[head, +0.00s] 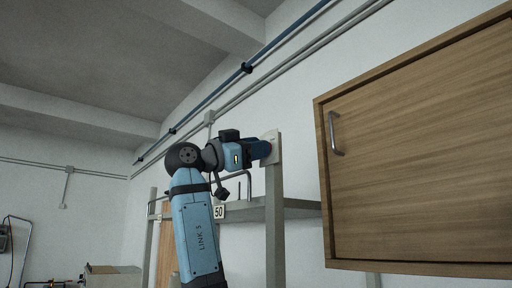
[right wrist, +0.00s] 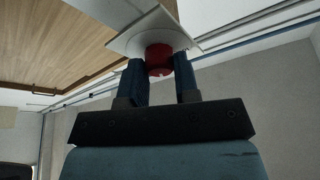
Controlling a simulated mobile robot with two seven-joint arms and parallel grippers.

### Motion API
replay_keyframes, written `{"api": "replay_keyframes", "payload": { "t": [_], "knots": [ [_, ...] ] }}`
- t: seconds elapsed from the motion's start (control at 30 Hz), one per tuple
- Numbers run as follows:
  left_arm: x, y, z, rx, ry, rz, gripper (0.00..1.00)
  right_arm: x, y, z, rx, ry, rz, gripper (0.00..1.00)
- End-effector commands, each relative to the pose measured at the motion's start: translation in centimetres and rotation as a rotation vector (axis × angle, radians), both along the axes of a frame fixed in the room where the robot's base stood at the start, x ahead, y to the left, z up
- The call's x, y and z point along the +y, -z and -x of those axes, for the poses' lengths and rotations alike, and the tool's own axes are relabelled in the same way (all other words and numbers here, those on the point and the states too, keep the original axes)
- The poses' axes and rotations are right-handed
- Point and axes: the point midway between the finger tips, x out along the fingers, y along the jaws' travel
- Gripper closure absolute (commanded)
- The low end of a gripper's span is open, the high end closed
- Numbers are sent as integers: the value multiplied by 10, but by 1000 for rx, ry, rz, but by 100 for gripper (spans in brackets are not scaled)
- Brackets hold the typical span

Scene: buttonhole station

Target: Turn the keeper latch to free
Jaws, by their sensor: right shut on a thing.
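The keeper latch appears as a red round knob (right wrist: 158,58) on a pale square plate (right wrist: 150,32) in the right wrist view. In the head view the plate (head: 271,138) sits at the top of a grey post, and only a trace of red shows by the fingers. My right gripper (right wrist: 161,78) is shut on the red knob, one dark blue finger on each side. In the head view this gripper (head: 262,149) reaches the plate from the left. Which way the latch is turned cannot be told. My left gripper is not in view.
A wooden cabinet (head: 420,150) with a metal handle (head: 335,134) hangs right of the post (head: 275,225). A grey shelf (head: 298,208) runs behind the post, with a sign reading 50 (head: 218,212). Pipes run along the wall above. The space left of my arm is open.

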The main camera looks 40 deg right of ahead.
Motion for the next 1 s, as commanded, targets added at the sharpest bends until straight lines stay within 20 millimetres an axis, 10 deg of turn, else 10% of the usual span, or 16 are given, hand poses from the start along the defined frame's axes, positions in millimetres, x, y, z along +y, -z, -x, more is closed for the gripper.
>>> {"api": "replay_keyframes", "payload": {
  "t": [1.0],
  "knots": [
    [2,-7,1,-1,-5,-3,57,0,0,-1,-316,-1,33,95]
  ]
}}
